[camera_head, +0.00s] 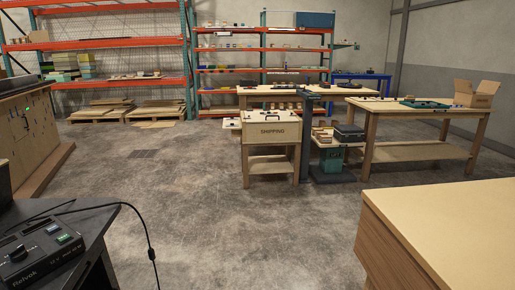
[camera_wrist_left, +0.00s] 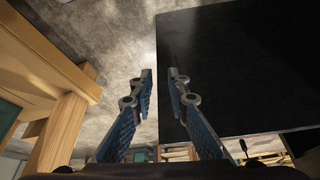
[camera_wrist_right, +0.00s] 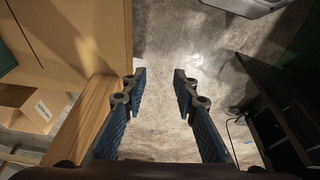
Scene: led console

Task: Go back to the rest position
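Neither gripper shows in the head view. My left gripper (camera_wrist_left: 160,88) shows in the left wrist view, with its two blue-padded fingers apart and nothing between them. A black panel (camera_wrist_left: 250,65) fills the right of that view, behind the right finger; I cannot tell whether they touch. My right gripper (camera_wrist_right: 160,88) shows in the right wrist view, also with fingers apart and empty, over bare floor. The black console (camera_head: 42,250) with a knob and lit buttons sits on a dark table (camera_head: 95,222) at the lower left of the head view.
A wooden counter (camera_head: 450,215) stands at the lower right. A cable (camera_head: 150,240) hangs off the dark table. The concrete floor (camera_head: 230,215) between is clear.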

